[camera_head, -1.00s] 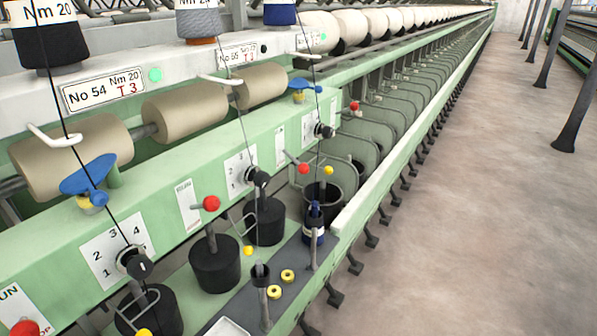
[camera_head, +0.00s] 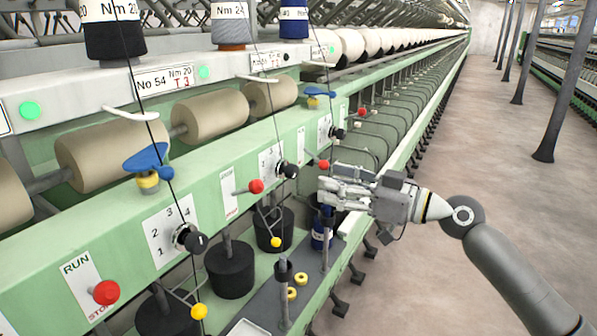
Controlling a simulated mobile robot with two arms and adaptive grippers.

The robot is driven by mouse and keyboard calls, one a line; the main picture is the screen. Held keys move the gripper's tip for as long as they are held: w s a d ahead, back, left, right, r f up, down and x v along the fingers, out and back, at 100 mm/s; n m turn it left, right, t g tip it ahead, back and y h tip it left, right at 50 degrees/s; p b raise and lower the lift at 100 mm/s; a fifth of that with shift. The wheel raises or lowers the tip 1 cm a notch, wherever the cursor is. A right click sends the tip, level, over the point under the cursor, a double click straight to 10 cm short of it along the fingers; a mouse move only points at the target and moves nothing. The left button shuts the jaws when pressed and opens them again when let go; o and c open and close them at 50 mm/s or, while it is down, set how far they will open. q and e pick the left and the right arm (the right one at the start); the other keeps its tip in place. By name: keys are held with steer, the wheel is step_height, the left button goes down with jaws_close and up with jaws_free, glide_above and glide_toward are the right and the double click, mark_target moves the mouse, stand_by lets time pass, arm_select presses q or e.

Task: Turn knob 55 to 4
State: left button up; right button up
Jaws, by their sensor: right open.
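A number plate reading No 54 (camera_head: 165,80) is on the white rail, and a smaller plate, seemingly No 55 (camera_head: 271,61), is beyond it. Black knobs on white number dials line the green beam: a near knob (camera_head: 190,239), a middle knob (camera_head: 287,170) and a far knob (camera_head: 338,133). I cannot tell for certain which belongs to 55. The near dial shows 1 to 4; the middle dial's numbers are small. My right gripper (camera_head: 322,191) is open and empty, its fingers pointing left, just right of and slightly below the middle knob, apart from it. My left gripper is out of view.
Red-ended levers (camera_head: 256,187) and blue yarn guides (camera_head: 148,159) stick out from the beam near the knobs. Thin dark yarns run down past the dials. Black cans (camera_head: 230,270) stand below. The floor aisle (camera_head: 480,150) on the right is clear except for posts.

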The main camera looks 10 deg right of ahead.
mark_target(296, 173)
steer(key=p+x, duration=0.3)
steer(key=x, duration=0.4)
steer(key=shift+w+a+r, duration=0.15)
steer(key=shift+w+a, duration=0.1)
steer(key=shift+w, duration=0.05)
steer(key=shift+w+a, duration=0.35)
steer(key=shift+a, duration=0.2)
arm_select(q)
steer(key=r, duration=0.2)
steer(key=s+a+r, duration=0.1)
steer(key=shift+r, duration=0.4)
arm_select(e)
steer(key=shift+f, duration=0.2)
steer(key=c, duration=1)
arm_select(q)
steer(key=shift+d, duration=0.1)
arm_select(e)
steer(key=shift+c, duration=0.3)
